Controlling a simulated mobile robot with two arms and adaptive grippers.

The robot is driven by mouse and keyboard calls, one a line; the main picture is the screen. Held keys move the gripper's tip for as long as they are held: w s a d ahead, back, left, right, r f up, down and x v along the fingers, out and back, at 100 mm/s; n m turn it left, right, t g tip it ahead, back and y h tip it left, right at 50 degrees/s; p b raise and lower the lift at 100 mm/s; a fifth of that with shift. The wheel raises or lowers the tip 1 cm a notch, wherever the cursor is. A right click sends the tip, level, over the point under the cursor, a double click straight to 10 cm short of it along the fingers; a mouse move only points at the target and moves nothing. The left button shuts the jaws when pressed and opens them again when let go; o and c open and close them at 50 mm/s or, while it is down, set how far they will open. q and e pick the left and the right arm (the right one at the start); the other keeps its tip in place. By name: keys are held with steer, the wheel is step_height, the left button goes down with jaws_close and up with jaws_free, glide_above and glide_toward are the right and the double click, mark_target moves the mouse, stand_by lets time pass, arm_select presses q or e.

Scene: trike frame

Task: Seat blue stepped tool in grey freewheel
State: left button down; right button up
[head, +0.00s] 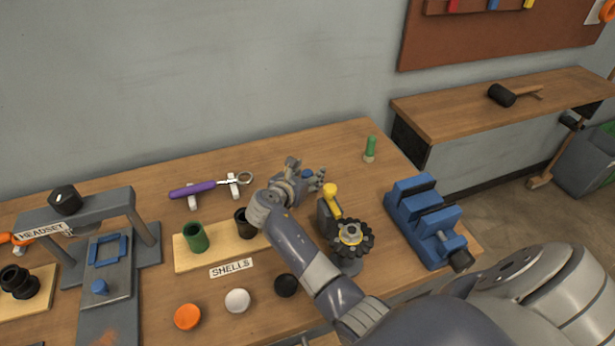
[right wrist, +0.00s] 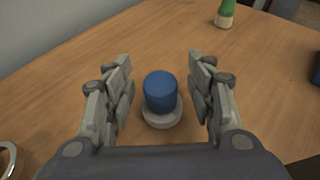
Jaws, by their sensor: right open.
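The blue stepped tool (right wrist: 160,90) stands upright on a round pale base on the wooden table in the right wrist view; a bit of its blue top (head: 307,173) shows in the head view. My right gripper (right wrist: 160,66) is open, with one finger on each side of the tool and gaps to both. In the head view the right gripper (head: 303,178) is over the back of the table. The grey freewheel appears to be the grey centre (head: 349,237) inside a dark toothed ring on a stand, right of my right forearm. My left gripper is out of view.
A yellow-topped tool (head: 331,193) stands close behind the toothed ring. A blue vise (head: 425,222) is at the right edge, a green-handled piece (head: 370,149) behind. Left are the shells board (head: 213,252), a purple-handled wrench (head: 193,189) and the headset press (head: 90,209).

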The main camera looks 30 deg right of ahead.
jaws_close()
steer(key=shift+r, duration=0.1)
